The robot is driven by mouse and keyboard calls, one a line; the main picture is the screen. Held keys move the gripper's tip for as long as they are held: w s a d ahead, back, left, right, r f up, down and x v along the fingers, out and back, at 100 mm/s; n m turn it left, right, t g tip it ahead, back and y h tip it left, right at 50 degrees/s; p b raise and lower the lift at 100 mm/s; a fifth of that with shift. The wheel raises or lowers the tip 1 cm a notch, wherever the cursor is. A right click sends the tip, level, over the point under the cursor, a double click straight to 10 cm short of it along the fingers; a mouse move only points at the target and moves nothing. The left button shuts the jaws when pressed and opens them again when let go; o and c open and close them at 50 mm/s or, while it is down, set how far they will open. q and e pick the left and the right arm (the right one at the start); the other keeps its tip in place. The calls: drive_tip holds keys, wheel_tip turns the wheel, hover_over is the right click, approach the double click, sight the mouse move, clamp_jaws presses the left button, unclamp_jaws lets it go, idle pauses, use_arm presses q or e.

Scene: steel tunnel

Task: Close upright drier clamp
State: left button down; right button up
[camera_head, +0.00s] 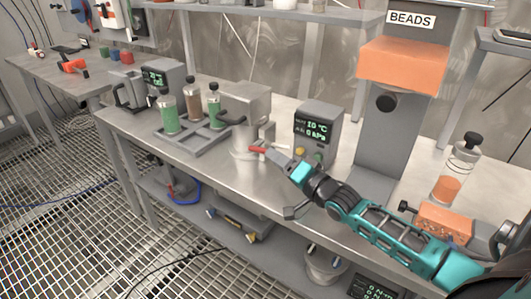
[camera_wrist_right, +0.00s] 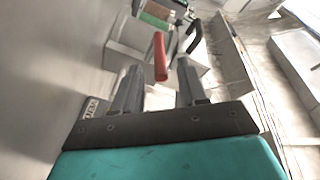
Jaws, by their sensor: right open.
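The upright drier (camera_head: 250,108) is a grey box-shaped unit on a pale round base, standing on the steel bench. Its red clamp handle (camera_head: 258,149) sticks out low on its front right side. My right gripper (camera_head: 274,152) is at the red handle, coming from the right. In the right wrist view the red handle (camera_wrist_right: 160,57) lies between the two open fingers of my right gripper (camera_wrist_right: 158,72), near their tips, with gaps on both sides. A dark curved handle (camera_wrist_right: 194,36) shows beyond it. My left gripper is not in view.
A grey rack (camera_head: 188,143) with several bottles stands left of the drier. A display box (camera_head: 318,130) stands close behind my right gripper. The BEADS dispenser (camera_head: 400,65) and a glass bottle (camera_head: 457,170) are further right. The bench front between rack and drier is clear.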

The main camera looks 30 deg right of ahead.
drive_tip(key=shift+w+a+b, duration=0.15)
drive_tip(key=shift+w+a, duration=0.05)
drive_tip(key=shift+w, duration=1.15)
drive_tip(key=shift+w+a+b, duration=0.15)
drive_tip(key=shift+w+a, duration=0.05)
drive_tip(key=shift+w, duration=1.1)
drive_tip(key=shift+c, duration=0.3)
clamp_jaws()
